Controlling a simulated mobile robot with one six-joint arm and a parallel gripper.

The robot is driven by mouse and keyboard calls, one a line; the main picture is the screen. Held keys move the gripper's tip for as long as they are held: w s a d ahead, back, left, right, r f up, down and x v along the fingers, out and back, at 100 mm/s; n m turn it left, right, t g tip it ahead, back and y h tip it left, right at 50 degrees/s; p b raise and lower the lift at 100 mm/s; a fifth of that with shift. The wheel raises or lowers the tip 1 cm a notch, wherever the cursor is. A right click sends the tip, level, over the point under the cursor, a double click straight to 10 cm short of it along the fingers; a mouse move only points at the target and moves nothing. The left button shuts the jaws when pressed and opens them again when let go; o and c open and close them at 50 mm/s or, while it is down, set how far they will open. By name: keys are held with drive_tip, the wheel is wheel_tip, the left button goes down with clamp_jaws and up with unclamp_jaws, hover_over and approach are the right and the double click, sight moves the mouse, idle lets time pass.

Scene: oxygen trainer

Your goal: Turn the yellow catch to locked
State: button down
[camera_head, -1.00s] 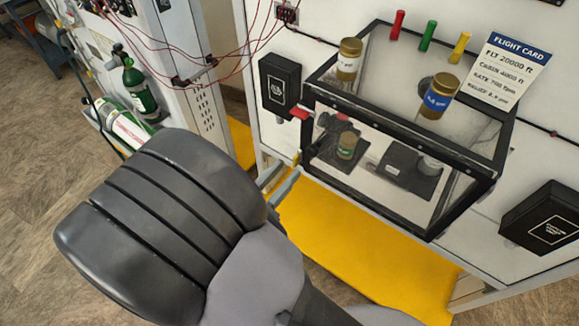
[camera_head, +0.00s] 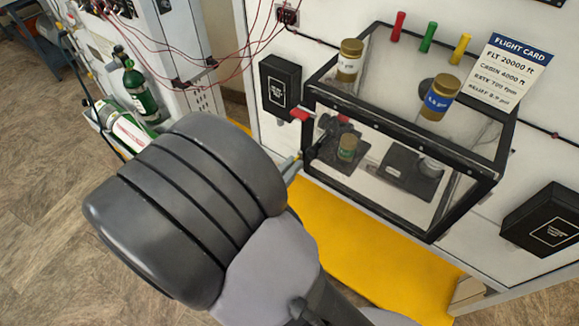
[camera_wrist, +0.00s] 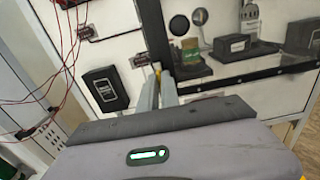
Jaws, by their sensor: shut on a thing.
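The yellow catch (camera_wrist: 157,67) is a small piece at the left front edge of the clear, black-framed box (camera_head: 408,134). It shows between my fingertips in the wrist view, mostly hidden by them. My gripper (camera_wrist: 159,78) is shut on it. In the head view my gripper (camera_head: 293,163) is at the box's lower left corner, its fingers largely hidden behind my wrist. I cannot tell which way the catch is turned.
A red piece (camera_head: 299,115) sticks out above the catch on the box's left edge. A black unit (camera_head: 280,86) is on the panel to the left. A yellow surface (camera_head: 360,255) lies below.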

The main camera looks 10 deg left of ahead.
drive_tip(key=shift+s+d+f+m+b, duration=0.15)
drive_tip(key=shift+m+b, duration=1.7)
drive_tip(key=shift+m, duration=1.1)
drive_tip(key=shift+w+d+f+m+b, duration=0.15)
drive_tip(key=shift+m+b, duration=1.65)
drive_tip(key=shift+m, duration=1.1)
drive_tip(key=shift+s+d+f+m+b, duration=0.15)
drive_tip(key=shift+m+b, duration=1.7)
drive_tip(key=shift+m, duration=1.1)
drive_tip(key=shift+a, duration=0.1)
drive_tip(key=c, duration=1.6)
unclamp_jaws()
